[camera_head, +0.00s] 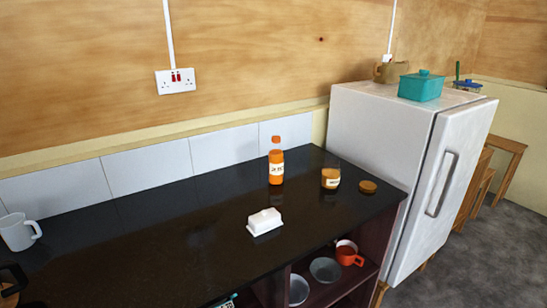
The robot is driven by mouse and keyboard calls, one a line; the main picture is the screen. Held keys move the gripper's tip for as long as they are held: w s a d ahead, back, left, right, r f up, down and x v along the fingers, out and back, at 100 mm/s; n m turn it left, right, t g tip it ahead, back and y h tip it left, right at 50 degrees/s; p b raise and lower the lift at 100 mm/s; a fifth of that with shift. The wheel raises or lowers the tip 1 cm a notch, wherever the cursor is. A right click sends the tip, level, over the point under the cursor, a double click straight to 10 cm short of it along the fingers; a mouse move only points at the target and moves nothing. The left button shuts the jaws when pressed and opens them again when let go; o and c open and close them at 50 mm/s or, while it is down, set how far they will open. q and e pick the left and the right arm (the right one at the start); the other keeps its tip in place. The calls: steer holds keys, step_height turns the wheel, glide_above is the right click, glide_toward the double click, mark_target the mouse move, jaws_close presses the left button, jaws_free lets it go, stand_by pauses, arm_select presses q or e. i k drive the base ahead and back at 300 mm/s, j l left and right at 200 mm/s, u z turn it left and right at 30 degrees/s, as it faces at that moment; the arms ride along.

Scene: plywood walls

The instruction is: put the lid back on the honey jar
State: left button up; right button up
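The honey jar (330,178) is a small jar with amber contents and a pale label. It stands upright on the black counter near its right end. A round brown lid (367,186) lies on the counter just to the right of the jar, apart from it. The jar's top shows no lid on it. Neither of my grippers is in the head view.
An orange bottle (276,165) stands left of the jar, and a white butter dish (264,222) sits nearer the front. A white mug (19,232) is at far left. The black counter (150,235) is mostly clear. A white fridge (385,140) stands right of it.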

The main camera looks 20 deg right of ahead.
mark_target(330, 170)
steer(key=z, duration=1.45)
steer(key=i+l+u, duration=0.8)
steer(key=l, duration=0.25)
steer(key=i+l+u, duration=0.25)
steer(key=l, duration=0.2)
steer(key=k, duration=0.1)
